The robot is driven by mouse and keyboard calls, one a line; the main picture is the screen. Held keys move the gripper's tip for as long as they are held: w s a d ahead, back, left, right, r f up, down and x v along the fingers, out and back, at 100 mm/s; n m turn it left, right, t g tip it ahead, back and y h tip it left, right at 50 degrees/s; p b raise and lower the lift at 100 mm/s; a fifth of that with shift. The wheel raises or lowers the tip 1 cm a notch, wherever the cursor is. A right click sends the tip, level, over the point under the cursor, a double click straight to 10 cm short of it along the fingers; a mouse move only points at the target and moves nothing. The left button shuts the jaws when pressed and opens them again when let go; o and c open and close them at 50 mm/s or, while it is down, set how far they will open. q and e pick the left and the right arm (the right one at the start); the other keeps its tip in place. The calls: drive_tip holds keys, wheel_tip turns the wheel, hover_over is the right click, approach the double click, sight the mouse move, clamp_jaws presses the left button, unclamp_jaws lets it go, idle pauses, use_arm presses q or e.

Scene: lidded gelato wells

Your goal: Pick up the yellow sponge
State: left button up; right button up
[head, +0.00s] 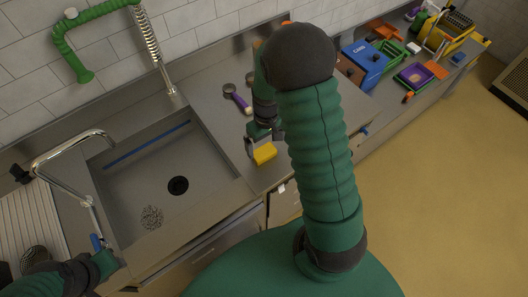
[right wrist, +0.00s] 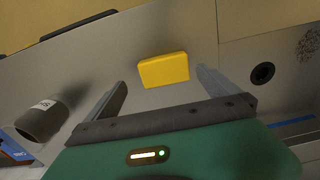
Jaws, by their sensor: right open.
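The yellow sponge (head: 264,153) lies on the steel counter to the right of the sink, near the front edge. In the right wrist view the sponge (right wrist: 164,70) lies flat, ahead of and between my open fingers. My right gripper (head: 262,141) is open and empty, pointing down close over the sponge; my own arm hides part of it in the head view. I see no contact with the sponge. My left gripper (head: 102,258) is at the lower left by the sink's front corner; its fingers are too unclear to read.
The sink (head: 150,205) with a drain and a wire scrubber is left of the sponge. A scoop with a purple handle (head: 237,98) lies behind it. A dark cylinder (right wrist: 42,120) stands near my right gripper. A blue box (head: 364,63) and several trays are farther right.

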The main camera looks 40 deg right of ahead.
sight(264, 151)
wheel_tip(264, 151, down, 3)
drive_tip(key=shift+f, duration=0.15)
drive_tip(key=shift+w+a+f, duration=0.1)
drive_tip(key=shift+a+f, duration=0.1)
drive_tip(key=shift+f, duration=0.15)
drive_tip(key=shift+a, duration=0.2)
drive_tip(key=shift+a+r, duration=0.1)
drive_tip(key=shift+a, duration=0.2)
drive_tip(key=c, duration=0.4)
drive_tip(key=shift+d, duration=0.3)
drive_tip(key=c, duration=0.9)
